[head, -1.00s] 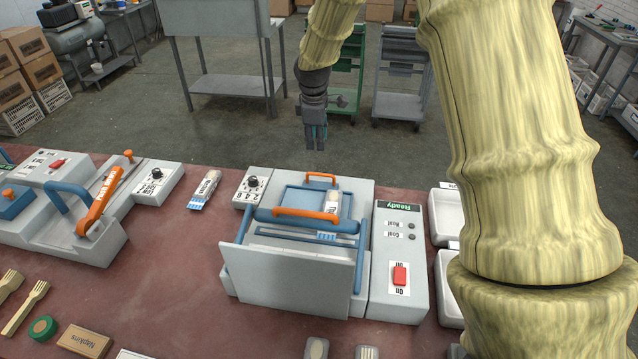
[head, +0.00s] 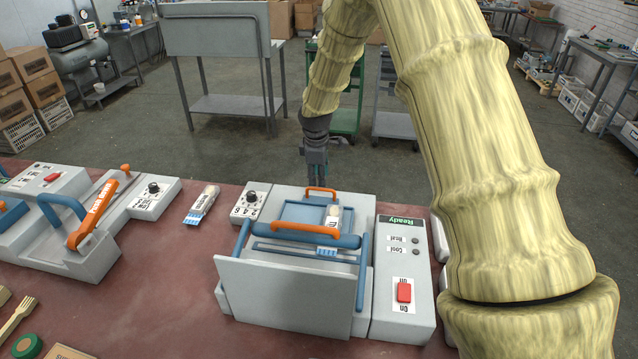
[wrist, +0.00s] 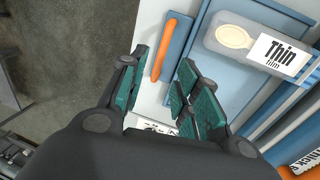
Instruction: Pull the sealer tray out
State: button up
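The sealer tray (head: 303,212) is a flat blue tray on the grey sealer, with an orange handle (head: 320,194) at its far edge. A clear pack labelled "Thin" (head: 333,216), with a pale spoon shape, lies on the tray. In the wrist view the handle (wrist: 165,48) runs up from between my fingers, and the tray (wrist: 215,75) and pack (wrist: 255,45) are to the right. My gripper (wrist: 160,92) is open, with a finger on each side of the handle's line; I cannot tell whether they touch it. In the head view my gripper (head: 317,177) hangs just behind the handle.
The sealer's blue bar with a second orange handle (head: 305,229) and a raised grey plate (head: 285,297) stand in front of the tray. A control box (head: 402,280) reading "Ready" is at right. Another press (head: 65,230) is at left. Open floor lies behind the table.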

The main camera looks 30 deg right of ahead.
aim_at(319, 190)
jog(key=shift+w+d+f+p, duration=0.1)
jog(key=shift+f+p, duration=0.1)
jog(key=shift+f, duration=0.6)
jog(key=shift+w+d+f+p, duration=0.1)
jog(key=shift+w+f+p, duration=0.05)
jog(key=shift+f, duration=0.6)
jog(key=shift+w+d+f+p, duration=0.1)
jog(key=shift+f+p, duration=0.1)
jog(key=shift+f, duration=0.6)
grip_shut()
